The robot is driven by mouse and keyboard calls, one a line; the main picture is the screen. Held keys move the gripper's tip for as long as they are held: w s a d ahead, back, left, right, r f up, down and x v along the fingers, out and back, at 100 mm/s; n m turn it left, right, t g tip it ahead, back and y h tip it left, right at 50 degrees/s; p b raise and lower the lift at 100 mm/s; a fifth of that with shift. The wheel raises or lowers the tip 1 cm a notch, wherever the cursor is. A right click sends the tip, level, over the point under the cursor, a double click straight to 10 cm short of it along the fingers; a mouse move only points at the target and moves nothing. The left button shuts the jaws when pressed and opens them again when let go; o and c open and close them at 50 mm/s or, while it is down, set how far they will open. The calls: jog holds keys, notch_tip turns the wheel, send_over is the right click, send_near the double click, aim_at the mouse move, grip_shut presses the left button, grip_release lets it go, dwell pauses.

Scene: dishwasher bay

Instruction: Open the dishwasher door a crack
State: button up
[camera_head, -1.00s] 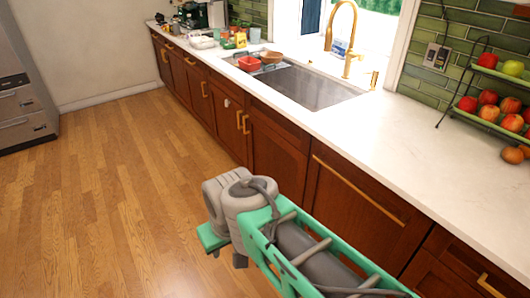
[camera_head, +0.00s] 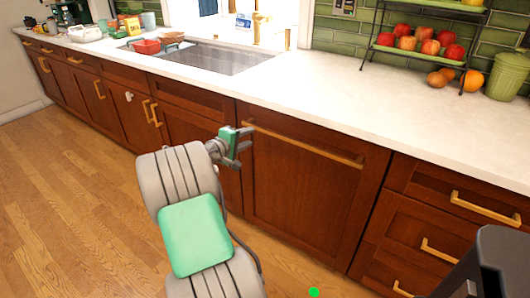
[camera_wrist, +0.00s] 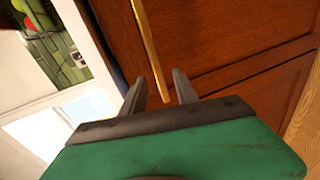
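The dishwasher door (camera_head: 305,205) is a dark reddish-brown wooden panel below the counter, and it looks shut. Its long brass bar handle (camera_head: 305,147) runs across the top. My gripper (camera_head: 246,139) is at the handle's left end in the head view. In the wrist view my gripper (camera_wrist: 157,78) has its two dark fingers spread, with the end of the handle (camera_wrist: 149,55) showing between them. No finger visibly presses on the bar. I cannot tell how deep the bar lies between the fingers.
The white counter (camera_head: 350,100) overhangs just above the handle. Drawers with brass pulls (camera_head: 485,208) are to the right and more cabinets (camera_head: 190,125) to the left. A fruit rack (camera_head: 420,55) stands on the counter. The wood floor (camera_head: 80,220) at left is clear.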

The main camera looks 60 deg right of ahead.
aim_at(264, 131)
jog(key=shift+g+h, duration=0.3)
jog(key=shift+h, duration=0.1)
jog(key=x, duration=0.3)
jog(key=s+x, duration=0.1)
jog(key=x, duration=0.5)
jog(key=shift+s+d+r+b, duration=0.1)
jog(key=shift+s+d+b, duration=0.15)
jog(key=shift+b, duration=0.1)
jog(key=shift+a, duration=0.1)
grip_shut()
dwell(0.3)
